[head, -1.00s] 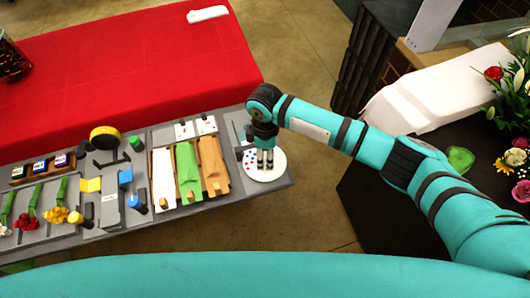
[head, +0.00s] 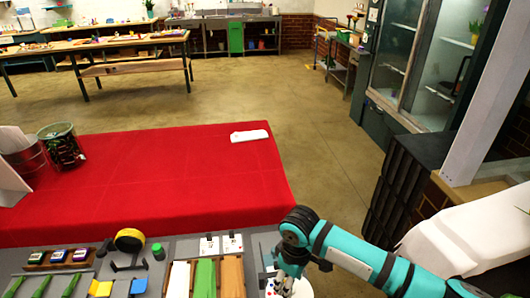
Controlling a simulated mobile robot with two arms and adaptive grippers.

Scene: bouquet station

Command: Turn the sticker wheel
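The sticker wheel (head: 304,290), a white disc, is at the bottom edge of the head view, at the right end of the grey station. Only part of its rim shows; the rest is cut off by the frame or hidden by my gripper. My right gripper (head: 284,289) points down over the wheel. Its fingertips are at the very bottom of the picture, so I cannot tell whether they are open, shut or touching the wheel. My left gripper is not in view.
Left of the wheel are white, green and brown wrap strips (head: 204,278), a yellow tape roll (head: 129,240) and a rack of small boxes (head: 58,257). A red-covered table (head: 170,175) stands behind, with buckets at its left. Open floor lies beyond.

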